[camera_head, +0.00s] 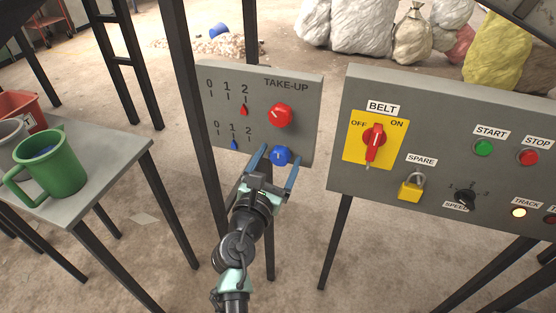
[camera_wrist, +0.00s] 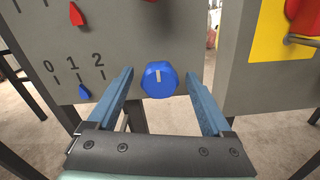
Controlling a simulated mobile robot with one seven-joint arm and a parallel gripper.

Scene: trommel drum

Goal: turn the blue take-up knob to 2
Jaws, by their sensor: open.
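The blue take-up knob (camera_head: 281,156) sits at the lower right of the grey TAKE-UP panel. It also shows in the wrist view (camera_wrist: 160,79), with its white mark near the top, about upright. The blue pointer (camera_head: 234,145) on the lower 0-1-2 scale stands under the 1; in the wrist view the pointer (camera_wrist: 84,92) is also just below the 1 tick. My gripper (camera_head: 279,160) is open and empty in front of the knob. In the wrist view its two blue fingers (camera_wrist: 160,76) lie left and right of the knob, with gaps between.
A red knob (camera_head: 281,115) sits just above the blue one, with a red pointer (camera_head: 244,110) at 2 on the upper scale. The BELT panel (camera_head: 337,165) stands to the right. A table (camera_head: 115,160) with a green mug (camera_head: 62,165) stands at left.

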